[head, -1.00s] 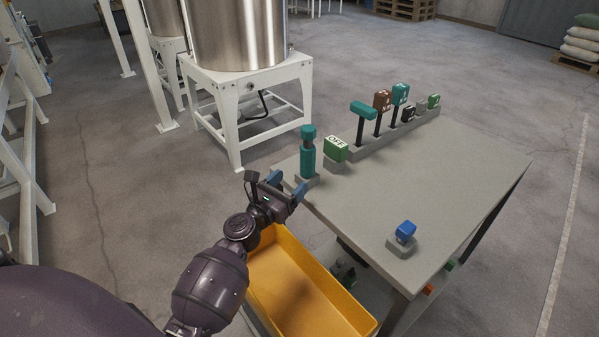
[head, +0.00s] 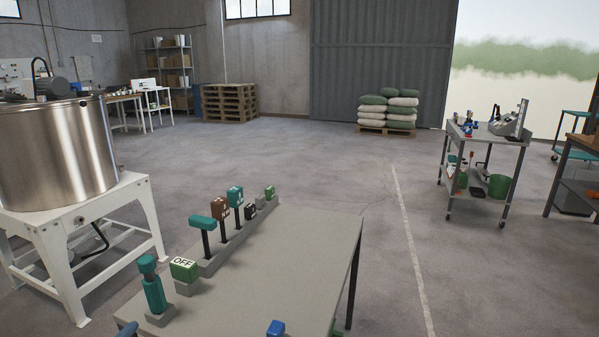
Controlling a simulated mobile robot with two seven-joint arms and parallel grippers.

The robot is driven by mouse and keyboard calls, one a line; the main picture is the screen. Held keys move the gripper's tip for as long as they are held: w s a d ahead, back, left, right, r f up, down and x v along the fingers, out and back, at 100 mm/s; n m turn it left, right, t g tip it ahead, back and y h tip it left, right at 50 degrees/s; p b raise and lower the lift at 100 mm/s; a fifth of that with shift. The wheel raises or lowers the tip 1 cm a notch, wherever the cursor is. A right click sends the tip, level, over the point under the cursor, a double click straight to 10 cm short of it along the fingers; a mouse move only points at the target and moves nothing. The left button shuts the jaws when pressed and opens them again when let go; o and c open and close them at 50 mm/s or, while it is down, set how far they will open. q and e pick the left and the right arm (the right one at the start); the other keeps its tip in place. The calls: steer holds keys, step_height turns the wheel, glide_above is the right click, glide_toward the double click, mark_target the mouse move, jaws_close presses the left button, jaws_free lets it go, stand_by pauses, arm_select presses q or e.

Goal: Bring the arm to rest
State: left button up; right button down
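Only a blue fingertip of my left gripper (head: 127,329) shows, at the bottom left edge of the head view. It is beside the table's left corner, below and left of the upright teal handle (head: 152,287). The rest of this gripper and its arm are cut off, so its opening is hidden.
A steel tank (head: 55,150) stands left. A cart (head: 485,145) stands right. Open floor lies beyond.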

arm_select(q)
steer(key=s+d+f+m+g+p, duration=0.1)
steer(key=s+f+m+g, duration=0.1)
steer(key=s+m, duration=0.6)
steer(key=s+d+f+m+g+y+p, duration=0.1)
steer(key=s+d+f+m+g, duration=0.1)
steer(key=s+f+m, duration=0.3)
steer(key=s+d+f+m+g+y+p, duration=0.1)
steer(key=s+d+f+m+g, duration=0.1)
steer(key=s+m, duration=0.9)
step_height(320, 180, down, 2)
steer(key=shift+s+f+g+p, duration=0.2)
steer(key=shift+s+g+p, duration=0.3)
steer(key=shift+s, duration=0.75)
